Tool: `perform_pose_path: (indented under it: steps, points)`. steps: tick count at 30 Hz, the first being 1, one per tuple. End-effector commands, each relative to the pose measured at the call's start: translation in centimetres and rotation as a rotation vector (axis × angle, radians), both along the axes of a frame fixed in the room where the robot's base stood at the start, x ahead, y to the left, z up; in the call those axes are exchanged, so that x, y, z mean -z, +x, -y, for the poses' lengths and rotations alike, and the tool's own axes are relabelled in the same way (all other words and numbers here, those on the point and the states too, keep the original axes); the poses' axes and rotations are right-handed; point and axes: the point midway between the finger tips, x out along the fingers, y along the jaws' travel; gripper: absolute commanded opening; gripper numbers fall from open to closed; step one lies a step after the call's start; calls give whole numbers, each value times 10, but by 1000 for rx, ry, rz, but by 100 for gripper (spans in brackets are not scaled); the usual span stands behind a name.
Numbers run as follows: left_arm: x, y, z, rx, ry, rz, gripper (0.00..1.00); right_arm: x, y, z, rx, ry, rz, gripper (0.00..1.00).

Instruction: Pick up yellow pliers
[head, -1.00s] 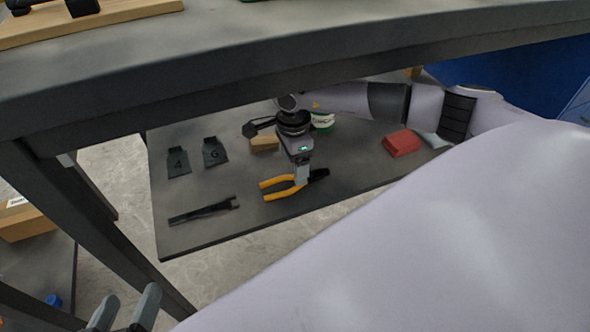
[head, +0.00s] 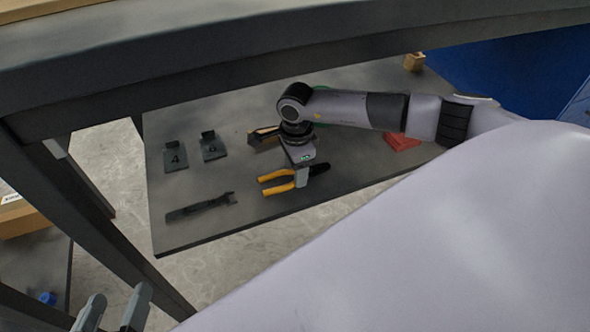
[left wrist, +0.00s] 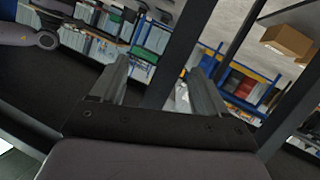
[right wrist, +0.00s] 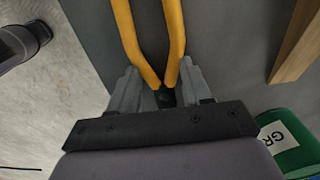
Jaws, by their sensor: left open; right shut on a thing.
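The yellow pliers (head: 277,182) have yellow handles and a dark head, and show at the lower shelf in the head view. My right gripper (head: 301,178) points down at them and is shut on them near the pivot. In the right wrist view, the yellow handles (right wrist: 148,45) run up from between the fingers of my right gripper (right wrist: 166,92); the plier head is hidden. Whether the pliers touch the shelf I cannot tell. My left gripper (head: 112,312) is open and empty at the lower left of the head view; its spread fingers show in the left wrist view (left wrist: 160,85).
The grey shelf (head: 240,235) also holds a black tool (head: 200,207), two numbered dark plates (head: 175,156) (head: 214,147), a wooden block (head: 262,137) and a red item (head: 402,141). A thick tabletop edge (head: 250,65) hangs above. A green container (right wrist: 285,145) is beside the right gripper.

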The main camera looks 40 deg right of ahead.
Motion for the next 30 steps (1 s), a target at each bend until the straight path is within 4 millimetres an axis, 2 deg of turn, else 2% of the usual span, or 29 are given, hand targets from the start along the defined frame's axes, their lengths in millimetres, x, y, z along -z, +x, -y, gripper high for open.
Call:
perform_pose_path:
  steps: [5, 13, 18, 24, 30]
  points:
    - [-3, 0, 1, 3, -7, -5, 75, -9, 1, 0, 0, 0, 3, 10]
    - [-8, 3, 13, 21, -67, -85, 75, -62, 1, 0, 0, 1, 5, 10]
    - [-6, 0, 2, -2, -5, -83, 75, -89, 1, 0, 0, -1, 3, 10]
    - [-5, -1, -2, -11, 21, -79, 75, -101, 0, 0, 1, 1, 2, 10]
    - [-4, -1, -2, -12, 22, -77, 75, -101, 0, 0, 1, 0, 1, 10]
